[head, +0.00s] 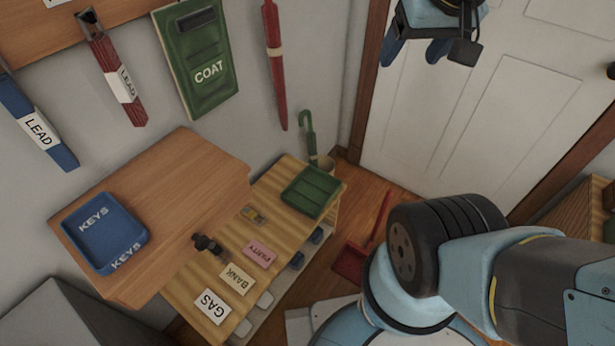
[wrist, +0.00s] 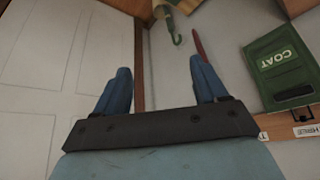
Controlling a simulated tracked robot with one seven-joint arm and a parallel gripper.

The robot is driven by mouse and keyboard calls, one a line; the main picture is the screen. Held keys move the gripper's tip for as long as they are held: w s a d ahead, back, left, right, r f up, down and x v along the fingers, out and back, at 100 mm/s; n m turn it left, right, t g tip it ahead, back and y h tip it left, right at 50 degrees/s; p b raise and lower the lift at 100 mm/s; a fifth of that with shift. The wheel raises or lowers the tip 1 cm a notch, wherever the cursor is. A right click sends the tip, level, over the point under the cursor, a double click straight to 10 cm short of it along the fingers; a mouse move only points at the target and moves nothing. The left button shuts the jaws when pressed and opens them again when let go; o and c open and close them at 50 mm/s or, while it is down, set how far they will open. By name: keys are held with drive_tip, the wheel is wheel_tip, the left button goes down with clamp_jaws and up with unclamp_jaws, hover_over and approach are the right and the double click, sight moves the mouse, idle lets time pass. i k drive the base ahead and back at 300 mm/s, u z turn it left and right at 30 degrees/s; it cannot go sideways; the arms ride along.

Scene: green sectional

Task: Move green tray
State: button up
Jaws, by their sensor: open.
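The green tray (head: 311,191) lies on the far end of the low slatted wooden bench, near the corner by the door. It looks empty. My gripper (head: 428,55) is at the top of the head view, in front of the white door, well above and to the right of the tray. In the wrist view my gripper (wrist: 163,88) shows two blue fingers spread apart with nothing between them. The tray is not clearly seen in the wrist view.
A green umbrella (head: 307,130) stands just behind the tray. Cards and a dark small object (head: 207,244) lie nearer on the bench (head: 225,283). A blue KEYS tray (head: 82,234) sits on the higher wooden cabinet (head: 180,165). A red dustpan (head: 350,262) is on the floor.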

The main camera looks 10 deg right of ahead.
sight(313, 191)
drive_tip(key=u, duration=0.05)
drive_tip(key=k, duration=1)
drive_tip(key=u, duration=1.35)
drive_tip(key=k, duration=0.7)
drive_tip(key=z, duration=1.1)
drive_tip(key=i, duration=1)
